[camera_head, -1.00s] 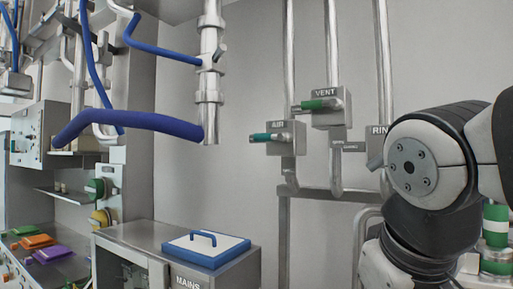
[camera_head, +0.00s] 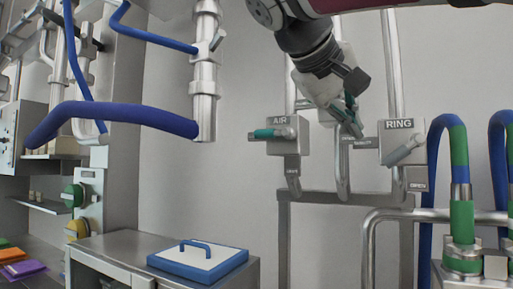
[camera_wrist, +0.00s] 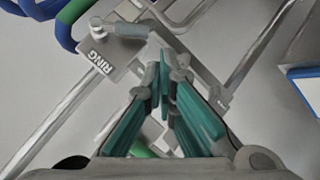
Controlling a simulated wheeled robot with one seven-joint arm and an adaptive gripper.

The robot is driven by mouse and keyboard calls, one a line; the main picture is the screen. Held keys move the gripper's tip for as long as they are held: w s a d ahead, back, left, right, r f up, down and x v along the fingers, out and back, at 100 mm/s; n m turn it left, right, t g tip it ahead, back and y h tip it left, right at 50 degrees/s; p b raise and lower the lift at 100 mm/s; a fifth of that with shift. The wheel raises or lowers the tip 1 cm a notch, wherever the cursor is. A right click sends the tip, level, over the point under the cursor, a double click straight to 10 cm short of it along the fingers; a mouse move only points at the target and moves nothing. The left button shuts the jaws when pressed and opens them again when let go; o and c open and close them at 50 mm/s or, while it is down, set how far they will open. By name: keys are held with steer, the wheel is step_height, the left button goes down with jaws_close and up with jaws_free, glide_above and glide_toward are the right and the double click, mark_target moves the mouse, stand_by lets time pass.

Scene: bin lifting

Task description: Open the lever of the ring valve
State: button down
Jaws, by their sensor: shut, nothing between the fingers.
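The ring valve is a grey box (camera_head: 396,128) labelled RING on a vertical pipe, right of centre in the head view. Its grey lever (camera_head: 405,150) sticks out from the front, slanting down to the left. In the wrist view, the RING box (camera_wrist: 106,58) is at upper left, with the lever (camera_wrist: 122,29) across its upper side. My gripper (camera_head: 353,128) is shut and empty. It hangs to the left of the RING box, apart from the lever in the head view. Its teal-padded fingertips (camera_wrist: 165,68) appear beside the box in the wrist view.
The AIR valve (camera_head: 282,135) with a teal lever is to the left. My arm largely hides the VENT valve; a green handle (camera_wrist: 144,151) shows below my fingers. Blue-green hoses (camera_head: 460,160) stand at the right. A bench with a blue-edged lid (camera_head: 200,262) is below.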

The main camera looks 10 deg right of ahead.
mark_target(404, 150)
step_height(404, 150, up, 5)
steer(key=w+m+h, duration=0.2)
steer(key=shift+m, duration=0.3)
steer(key=shift+s+d+f+b+x, duration=0.2)
steer(key=shift+s+b+x, duration=0.15)
steer(key=shift+x, duration=1.85)
steer(key=shift+s+d+f+b+x, duration=0.1)
steer(key=shift+s+f+b+x, duration=0.25)
steer(key=shift+x, duration=1.85)
steer(key=shift+s+d+f+b+x, duration=0.15)
steer(key=shift+s+x, duration=0.35)
steer(key=shift+x, duration=1.65)
